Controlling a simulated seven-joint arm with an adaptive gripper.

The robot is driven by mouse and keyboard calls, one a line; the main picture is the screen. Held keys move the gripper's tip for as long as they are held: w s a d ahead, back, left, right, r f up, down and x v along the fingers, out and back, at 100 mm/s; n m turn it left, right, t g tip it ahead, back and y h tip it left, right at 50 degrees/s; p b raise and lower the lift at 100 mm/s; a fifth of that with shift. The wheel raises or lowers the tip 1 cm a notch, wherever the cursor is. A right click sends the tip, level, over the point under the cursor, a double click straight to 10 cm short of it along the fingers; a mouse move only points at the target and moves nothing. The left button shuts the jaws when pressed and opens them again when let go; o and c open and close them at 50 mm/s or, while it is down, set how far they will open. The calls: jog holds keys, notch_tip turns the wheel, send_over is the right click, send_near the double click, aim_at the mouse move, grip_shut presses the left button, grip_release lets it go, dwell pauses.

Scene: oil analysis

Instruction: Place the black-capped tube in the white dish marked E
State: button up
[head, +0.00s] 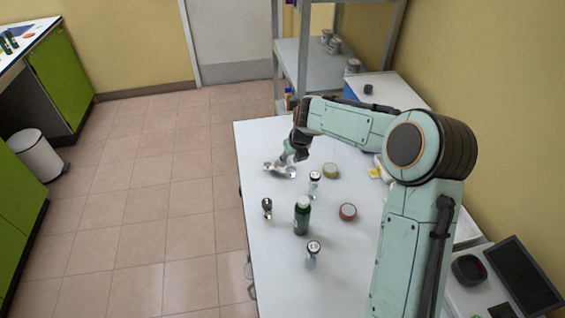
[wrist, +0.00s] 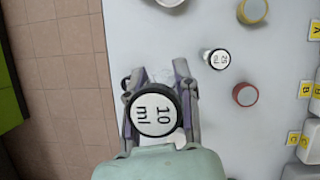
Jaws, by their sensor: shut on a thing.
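My gripper (wrist: 160,110) is shut on the black-capped tube (wrist: 154,115), seen from above. The cap hides most of the tube's body. In the head view my gripper (head: 286,158) is low over the far left part of the table. A pale, dish-like shape (head: 281,172) shows at the fingers there, too small to identify for sure. A white round thing (wrist: 170,2) is cut off at the wrist view's top edge. I can read no letter E in either view.
Another capped tube (wrist: 217,59), a red-lidded jar (wrist: 246,94) and a yellow jar (wrist: 252,10) stand to the right. A dark green bottle (head: 302,216), a small dark-topped item (head: 267,208) and a capped tube (head: 313,250) stand nearer. Letter tags (wrist: 305,90) line the right.

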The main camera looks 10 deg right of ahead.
jog(key=w+f, duration=0.3)
jog(key=w, duration=0.1)
jog(key=w+f, duration=0.3)
jog(key=w, duration=0.1)
jog(key=w+f, duration=0.3)
jog(key=w, duration=0.2)
jog(key=shift+d+f, duration=0.2)
jog(key=shift+d, duration=0.15)
jog(key=shift+w+a+f, duration=0.1)
jog(key=shift+w+f, duration=0.1)
jog(key=shift+f, duration=1.5)
jog(key=o, duration=0.9)
jog(key=shift+f, duration=0.15)
